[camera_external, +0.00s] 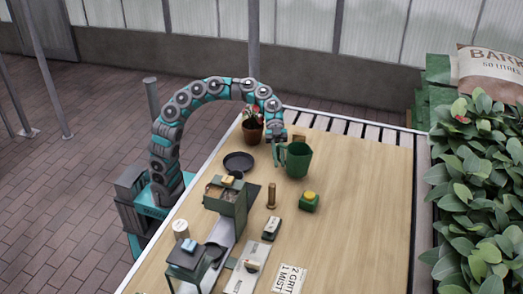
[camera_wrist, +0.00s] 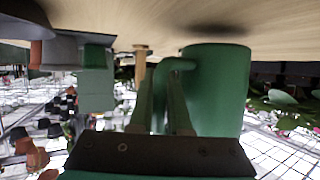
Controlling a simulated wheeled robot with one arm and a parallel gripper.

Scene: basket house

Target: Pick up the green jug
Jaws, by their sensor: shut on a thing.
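The green jug (camera_external: 299,160) is at the far part of the wooden table, its open top facing up and its handle on the left. My gripper (camera_external: 279,152) reaches down to the handle side from above and left. In the wrist view, where the table lies at the top, the two fingers (camera_wrist: 163,95) are shut on the handle (camera_wrist: 177,65) of the green jug (camera_wrist: 217,90). A dark shadow lies on the table just past the jug's base, with a small gap that suggests the jug is slightly raised.
A potted red flower (camera_external: 252,131) and a dark pan (camera_external: 238,162) are left of the jug. A brass cylinder (camera_external: 271,195), a green block with a yellow top (camera_external: 309,202) and a green stand (camera_external: 228,197) are nearer. The table's right side is clear. Leafy plants (camera_external: 480,190) border it.

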